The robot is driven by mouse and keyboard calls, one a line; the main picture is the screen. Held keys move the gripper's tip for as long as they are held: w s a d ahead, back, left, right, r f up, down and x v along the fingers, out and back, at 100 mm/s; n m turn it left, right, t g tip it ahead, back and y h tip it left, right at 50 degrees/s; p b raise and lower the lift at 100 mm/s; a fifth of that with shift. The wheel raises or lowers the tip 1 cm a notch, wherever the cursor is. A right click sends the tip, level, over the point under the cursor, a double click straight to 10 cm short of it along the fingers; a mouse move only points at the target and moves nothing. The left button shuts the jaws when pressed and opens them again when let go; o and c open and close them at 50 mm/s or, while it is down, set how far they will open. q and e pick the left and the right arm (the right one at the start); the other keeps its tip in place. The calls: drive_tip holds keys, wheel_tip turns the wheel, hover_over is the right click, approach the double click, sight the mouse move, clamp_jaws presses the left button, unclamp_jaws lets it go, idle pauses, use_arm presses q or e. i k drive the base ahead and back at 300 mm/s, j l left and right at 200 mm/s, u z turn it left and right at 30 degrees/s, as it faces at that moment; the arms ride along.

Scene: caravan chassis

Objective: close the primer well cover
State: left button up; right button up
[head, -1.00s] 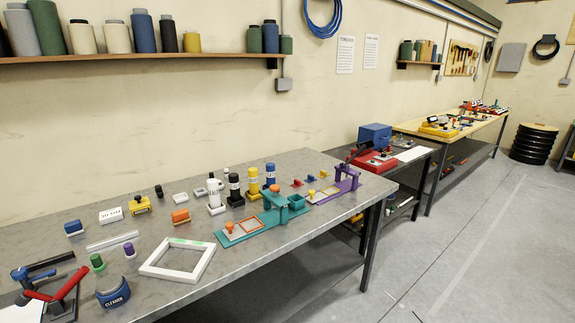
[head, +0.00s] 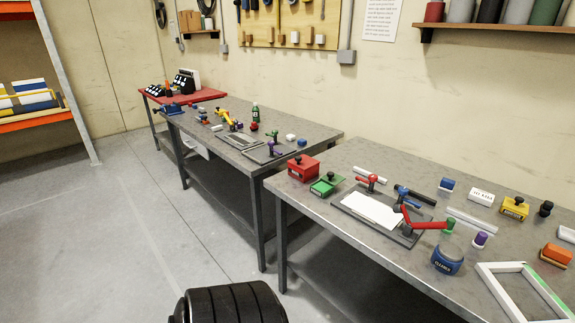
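No part is clearly recognisable as the primer well or its cover in the head view. I cannot tell whether either belongs to the primer well. A dark plate fixture carries a white sheet (head: 372,209), with red (head: 428,225) and blue levers around it. Neither of my grippers is in view.
A blue cleaner pot (head: 447,260), purple and green knobs and a white frame (head: 525,290) lie to the right. A second grey table (head: 310,134) with small tools stands beyond, then a red-topped table (head: 190,95). A black ribbed object (head: 237,303) is low in front. Floor at left is clear.

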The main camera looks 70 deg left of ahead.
sight(333, 175)
drive_tip(key=u, duration=1.85)
drive_tip(key=i+l+z, duration=0.25)
drive_tip(key=i, duration=0.25)
drive_tip(key=j, duration=0.1)
